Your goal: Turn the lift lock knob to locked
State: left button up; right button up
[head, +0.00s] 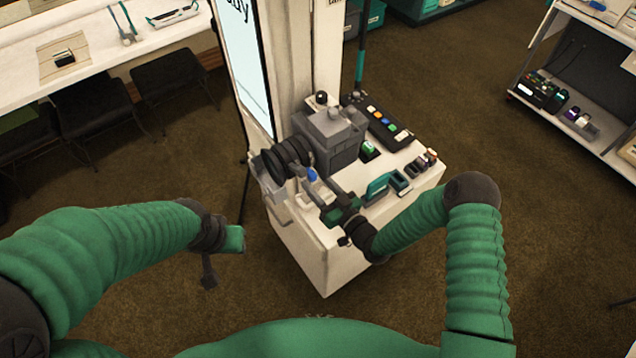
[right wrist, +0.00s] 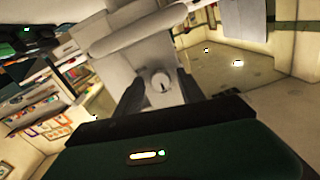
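The lift lock knob (right wrist: 160,83) is a small round light-grey knob with a dark mark, on a grey bracket in the right wrist view. My right gripper (right wrist: 159,91) is open, with its dark fingers to either side of the knob and a visible gap to each. I cannot tell whether the fingertips reach past it. In the head view my right gripper (head: 322,192) is at the booth column's front left, where the knob cannot be made out. My left gripper (head: 208,270) hangs over the floor, away from the booth; its finger gap is not clear.
A white cabinet (head: 325,262) carries a grey boxy machine (head: 333,135), a black button panel (head: 378,122) and a teal holder (head: 380,187). Black ribbed rings (head: 285,158) sit close to my right gripper. The floor (head: 490,160) to the right is clear.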

grip_shut()
jog(key=m+b, duration=0.8)
jog(key=m, duration=1)
jog(key=shift+d+f+t+b, duration=0.1)
jog(key=shift+f+t+b, duration=0.05)
jog(key=shift+t+b, duration=0.2)
jog(key=shift+m, duration=0.3)
dwell(0.4)
